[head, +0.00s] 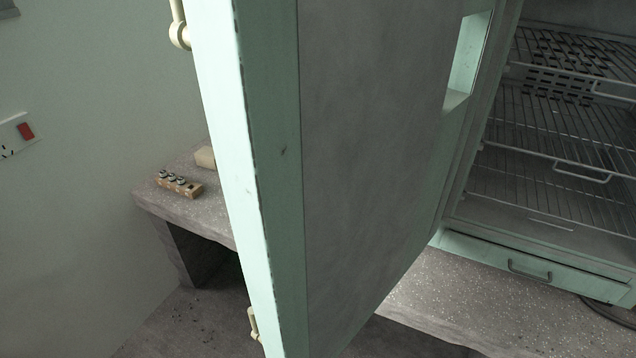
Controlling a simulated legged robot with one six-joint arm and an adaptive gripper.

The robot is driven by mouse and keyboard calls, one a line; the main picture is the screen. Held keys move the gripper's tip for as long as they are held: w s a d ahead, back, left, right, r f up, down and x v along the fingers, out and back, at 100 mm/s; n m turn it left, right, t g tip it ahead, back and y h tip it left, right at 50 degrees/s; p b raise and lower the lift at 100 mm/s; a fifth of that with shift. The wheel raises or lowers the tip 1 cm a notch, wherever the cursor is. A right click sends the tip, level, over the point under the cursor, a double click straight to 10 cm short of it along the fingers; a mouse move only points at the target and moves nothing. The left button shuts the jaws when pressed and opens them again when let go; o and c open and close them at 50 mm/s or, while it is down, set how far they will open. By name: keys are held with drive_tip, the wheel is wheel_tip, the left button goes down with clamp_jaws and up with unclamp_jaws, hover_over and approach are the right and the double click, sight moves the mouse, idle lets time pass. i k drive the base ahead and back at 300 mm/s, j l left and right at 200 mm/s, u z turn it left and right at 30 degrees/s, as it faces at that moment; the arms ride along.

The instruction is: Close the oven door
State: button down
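The oven door (370,150) is mint green with a grey inner panel. It stands wide open, and its edge comes close to the camera in the middle of the head view. Cream handle mounts show on its outer side at the top (180,36) and bottom (254,324). The oven (468,200) is at the right, with its inside exposed and several wire racks (560,120) in it. The right part of the oven is cut off by the frame. My gripper is not in view.
The oven stands on a speckled concrete bench (470,300). The bench's left part (215,205) holds a small wooden block with round metal pieces (178,184). A drawer with a handle (530,270) is below the oven cavity. A wall socket (18,135) is at the left.

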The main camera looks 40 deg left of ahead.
sight(339, 130)
drive_tip(key=k+j, duration=0.15)
drive_tip(key=j, duration=0.25)
drive_tip(key=k+j, duration=0.15)
drive_tip(key=j, duration=0.2)
drive_tip(key=k+j, duration=0.15)
drive_tip(key=j, duration=0.25)
drive_tip(key=k+j, duration=0.15)
drive_tip(key=j, duration=0.2)
drive_tip(key=k+j+z, duration=0.1)
drive_tip(key=j, duration=0.3)
drive_tip(key=k+j, duration=0.2)
drive_tip(key=j, duration=0.15)
